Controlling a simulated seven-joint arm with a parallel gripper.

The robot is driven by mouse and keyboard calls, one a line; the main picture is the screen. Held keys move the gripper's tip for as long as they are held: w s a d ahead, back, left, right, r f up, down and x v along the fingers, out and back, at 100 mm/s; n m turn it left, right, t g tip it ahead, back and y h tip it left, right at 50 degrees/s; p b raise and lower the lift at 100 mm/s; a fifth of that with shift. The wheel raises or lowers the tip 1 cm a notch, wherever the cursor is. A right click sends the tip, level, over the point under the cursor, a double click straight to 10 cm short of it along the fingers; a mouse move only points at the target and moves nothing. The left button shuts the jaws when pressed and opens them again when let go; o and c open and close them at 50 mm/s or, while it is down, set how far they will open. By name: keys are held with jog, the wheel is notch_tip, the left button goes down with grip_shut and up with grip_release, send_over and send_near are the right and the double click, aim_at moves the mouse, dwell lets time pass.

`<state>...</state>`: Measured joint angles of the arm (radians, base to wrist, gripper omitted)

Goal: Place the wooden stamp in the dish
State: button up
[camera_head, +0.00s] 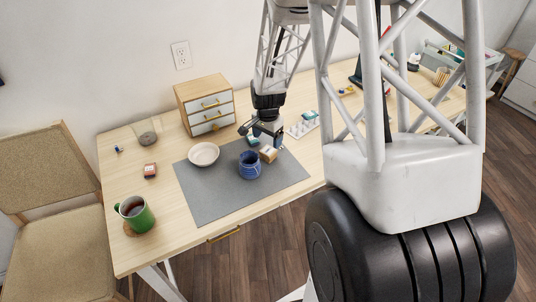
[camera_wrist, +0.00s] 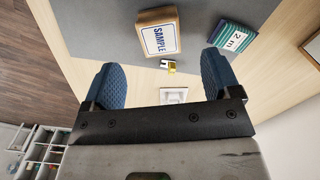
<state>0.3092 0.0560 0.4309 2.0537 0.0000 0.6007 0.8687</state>
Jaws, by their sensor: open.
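The wooden stamp (camera_head: 268,154) is a small tan block with a pale label, lying at the back edge of the grey mat. In the wrist view the wooden stamp (camera_wrist: 158,32) shows a label reading "SAMPLE". The dish (camera_head: 203,154) is a shallow cream bowl, apparently empty, at the mat's back left corner. My gripper (camera_head: 264,132) is close to the stamp, at its far side. In the wrist view my gripper (camera_wrist: 162,78) has its two blue fingers wide apart, with the stamp beyond the fingertips and nothing held between them.
A blue pot (camera_head: 249,168) stands on the grey mat (camera_head: 215,200) just left of the stamp. A teal "2 m" box (camera_wrist: 232,38) lies near the stamp. A drawer cabinet (camera_head: 205,91) stands behind.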

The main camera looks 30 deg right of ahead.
aim_at(267, 150)
jog(key=shift+f, duration=1.1)
jog(key=shift+a+f, duration=0.1)
jog(key=shift+f, duration=2.5)
jog(key=shift+c, duration=0.2)
jog(key=c, duration=1)
jog(key=shift+r, duration=0.2)
jog(key=shift+c, duration=0.2)
